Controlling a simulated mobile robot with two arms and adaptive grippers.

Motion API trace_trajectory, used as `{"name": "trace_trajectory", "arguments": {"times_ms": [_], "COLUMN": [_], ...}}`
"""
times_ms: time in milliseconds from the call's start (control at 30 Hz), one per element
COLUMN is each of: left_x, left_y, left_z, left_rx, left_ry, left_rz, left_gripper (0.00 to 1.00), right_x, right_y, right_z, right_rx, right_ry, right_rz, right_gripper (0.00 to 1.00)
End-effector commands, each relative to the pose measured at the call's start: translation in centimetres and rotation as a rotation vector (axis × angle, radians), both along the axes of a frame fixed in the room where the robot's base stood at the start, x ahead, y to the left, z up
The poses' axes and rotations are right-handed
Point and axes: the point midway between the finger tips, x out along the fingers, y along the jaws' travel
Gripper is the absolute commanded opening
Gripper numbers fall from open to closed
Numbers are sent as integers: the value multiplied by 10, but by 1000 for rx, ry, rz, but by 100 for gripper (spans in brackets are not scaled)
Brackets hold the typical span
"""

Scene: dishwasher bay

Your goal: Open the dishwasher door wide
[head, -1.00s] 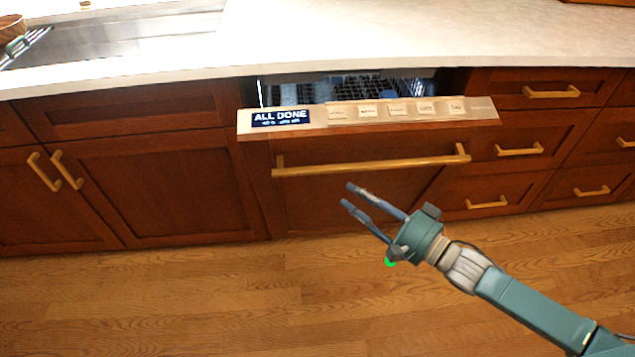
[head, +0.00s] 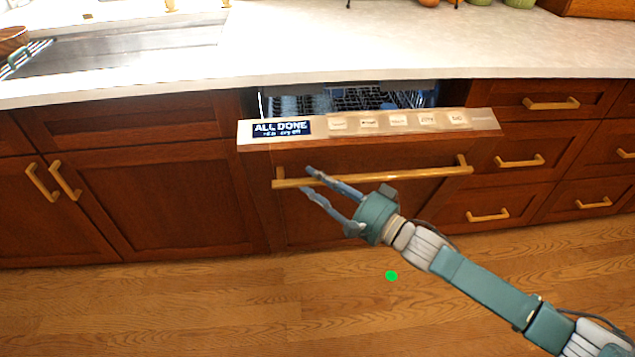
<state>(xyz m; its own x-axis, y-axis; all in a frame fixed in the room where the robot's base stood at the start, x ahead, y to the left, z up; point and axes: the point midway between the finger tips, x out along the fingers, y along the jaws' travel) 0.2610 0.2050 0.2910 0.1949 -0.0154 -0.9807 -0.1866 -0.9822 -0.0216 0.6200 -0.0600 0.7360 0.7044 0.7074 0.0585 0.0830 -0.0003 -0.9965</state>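The dishwasher door (head: 362,205) is wooden and partly open, its top tilted out from the cabinet front. Its top edge carries a control strip with several buttons and an "ALL DONE" label (head: 281,129). A long brass bar handle (head: 420,173) runs across the door. My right gripper (head: 305,180) is open at the left part of this handle. Its upper finger overlaps the bar and its lower finger is just below it. I cannot tell whether either finger touches the bar. My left gripper is not in view.
Racks (head: 350,99) show through the gap above the door. A white countertop (head: 400,45) runs above, with a sink (head: 130,42) at left. Drawers (head: 492,188) stand to the right and a cabinet (head: 160,195) to the left. The wooden floor (head: 200,310) in front is clear.

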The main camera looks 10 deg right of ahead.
Motion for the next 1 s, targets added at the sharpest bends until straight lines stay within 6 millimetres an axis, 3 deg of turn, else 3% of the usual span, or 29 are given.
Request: {"name": "trace_trajectory", "arguments": {"times_ms": [200, 333, 367, 800, 1000], "left_x": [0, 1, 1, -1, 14], "left_y": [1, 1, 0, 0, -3], "left_z": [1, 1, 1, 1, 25], "left_rx": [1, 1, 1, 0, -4], "left_ry": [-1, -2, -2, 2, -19], "left_rz": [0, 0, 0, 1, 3], "left_gripper": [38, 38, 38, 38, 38], "right_x": [0, 0, 0, -11, -39], "right_y": [0, 0, 0, 1, 3], "right_z": [0, 0, 0, -9, -27], "right_rx": [0, 0, 0, 2, 4], "right_ry": [0, 0, 0, -11, -46], "right_rz": [0, 0, 0, 5, 11], "right_gripper": [28, 2, 0, 0, 0]}}
